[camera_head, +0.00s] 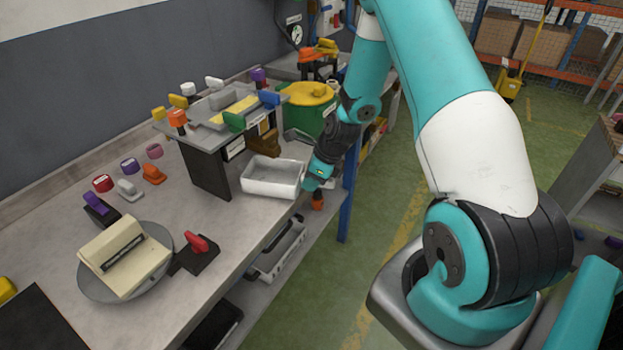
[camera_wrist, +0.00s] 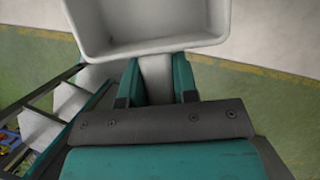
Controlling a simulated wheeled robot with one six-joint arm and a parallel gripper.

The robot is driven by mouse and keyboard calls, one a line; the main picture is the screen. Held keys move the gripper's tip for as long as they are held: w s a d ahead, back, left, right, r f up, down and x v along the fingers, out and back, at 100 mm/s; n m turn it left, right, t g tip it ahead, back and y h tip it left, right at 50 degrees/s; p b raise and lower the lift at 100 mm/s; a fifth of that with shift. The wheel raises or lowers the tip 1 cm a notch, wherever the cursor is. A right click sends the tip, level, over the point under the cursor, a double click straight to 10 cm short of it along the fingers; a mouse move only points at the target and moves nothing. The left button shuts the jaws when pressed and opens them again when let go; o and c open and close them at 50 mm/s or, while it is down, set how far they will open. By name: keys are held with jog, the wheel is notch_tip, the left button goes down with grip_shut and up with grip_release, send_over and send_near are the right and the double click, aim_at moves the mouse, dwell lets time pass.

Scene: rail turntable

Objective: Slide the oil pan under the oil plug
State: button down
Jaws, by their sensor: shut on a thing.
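The oil pan (camera_head: 268,187) is a white open tray on the workbench, in front of a raised stand (camera_head: 208,165) with a grey block on its top. The pan fills the top of the wrist view (camera_wrist: 150,46), with its inside bare where it shows. My gripper (camera_head: 305,186) is at the pan's right end, by the bench edge. In the wrist view my gripper (camera_wrist: 157,84) is shut on the pan's light handle, with one teal finger on each side. The pan looks level. I cannot make out the oil plug; the stand's underside is mostly hidden.
A round plate (camera_head: 92,287) with a cream box (camera_head: 125,258) sits at the front left. A red-handled black block (camera_head: 197,250) is beside it. Several coloured knobs lie left of the stand. A green drum with a yellow lid (camera_head: 309,97) stands behind. Bare bench lies before the pan.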

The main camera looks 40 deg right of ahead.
jog(key=shift+f+b, duration=0.3)
jog(key=shift+f, duration=0.2)
jog(key=c, duration=0.8)
grip_release()
jog(key=b+v, duration=0.1)
jog(key=v, duration=1.6)
jog(key=shift+r+b, duration=0.2)
jog(key=shift+b, duration=0.1)
